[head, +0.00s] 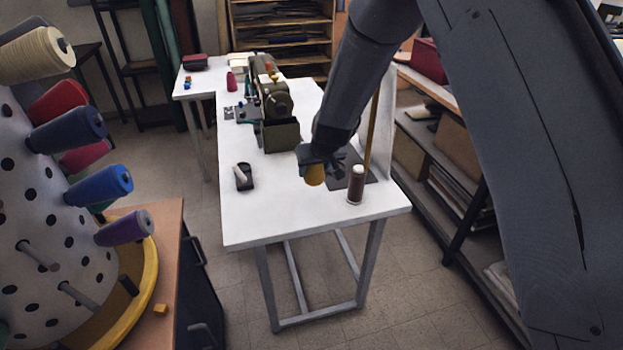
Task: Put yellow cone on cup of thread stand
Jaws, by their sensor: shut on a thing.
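My gripper (318,160) is above the front right part of the white table, shut on the yellow cone (315,176). The cone hangs below the fingers, and its upper part is hidden by them. To the right is the thread stand, with a dark flat base (362,178) and a thin yellowish upright pole (373,130). A brown thread cone (356,186) with a pale top stands upright at the stand's front. My gripper and arm hide part of the stand, and I cannot make out an empty cup. Whether the yellow cone touches anything is unclear.
A sewing machine (275,105) stands farther back on the table (290,215). A small black holder (244,177) with a white piece lies left. A dotted spool rack (45,220) with coloured cones is at far left. Shelves (450,185) line the right. The table's front is clear.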

